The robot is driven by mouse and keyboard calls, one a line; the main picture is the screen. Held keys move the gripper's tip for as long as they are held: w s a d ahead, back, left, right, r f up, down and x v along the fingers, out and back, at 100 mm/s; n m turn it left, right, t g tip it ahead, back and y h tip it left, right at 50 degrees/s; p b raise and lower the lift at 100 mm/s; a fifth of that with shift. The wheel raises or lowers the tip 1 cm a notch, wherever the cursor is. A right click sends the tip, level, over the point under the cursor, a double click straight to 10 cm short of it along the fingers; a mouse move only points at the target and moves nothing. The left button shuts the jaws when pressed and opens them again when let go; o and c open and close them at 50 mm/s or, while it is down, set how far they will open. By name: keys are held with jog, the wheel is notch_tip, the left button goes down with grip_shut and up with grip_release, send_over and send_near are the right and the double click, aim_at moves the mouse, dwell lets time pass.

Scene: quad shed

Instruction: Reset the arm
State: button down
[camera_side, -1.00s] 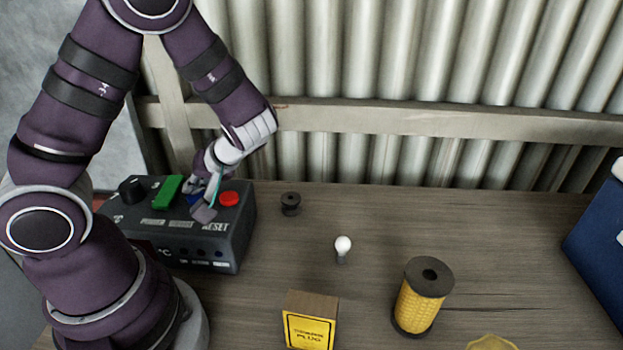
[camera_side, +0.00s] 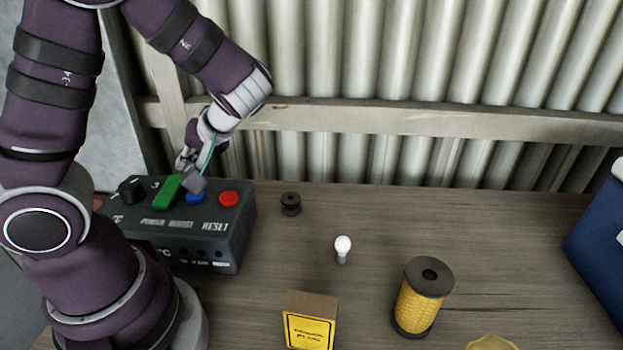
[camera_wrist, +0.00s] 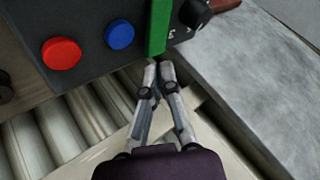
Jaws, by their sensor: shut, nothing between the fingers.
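My gripper (camera_side: 190,180) is shut and empty. In the side view its fingertips are over the back of the dark control box (camera_side: 225,245), by the green switch (camera_side: 167,191) and the blue button (camera_side: 195,198). The red button (camera_side: 229,199), above the word RESET, is uncovered to the right. In the wrist view my gripper (camera_wrist: 158,68) has its closed tips near the end of the green switch (camera_wrist: 158,28). The blue button (camera_wrist: 119,35) and red button (camera_wrist: 61,53) lie to its left. I cannot tell whether the tips touch the box.
A black knob (camera_side: 131,189) sits at the box's left. On the wooden bench stand a small black spool (camera_side: 291,203), a light bulb (camera_side: 343,247), a yellow box (camera_side: 309,322) and a yellow spool (camera_side: 421,298). A blue case (camera_side: 600,240) is at the right. A corrugated wall (camera_side: 400,50) rises behind.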

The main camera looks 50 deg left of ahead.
jog(key=shift+r, duration=1.35)
jog(key=shift+w+d, duration=0.1)
jog(key=shift+d, duration=0.1)
jog(key=d+r+m+t+h, duration=0.4)
jog(key=d+m+t+h, duration=0.4)
jog(key=d+m, duration=0.5)
jog(key=shift+w+r+t+h, duration=0.15)
jog(key=shift+w+t+h, duration=0.15)
jog(key=shift+t, duration=0.1)
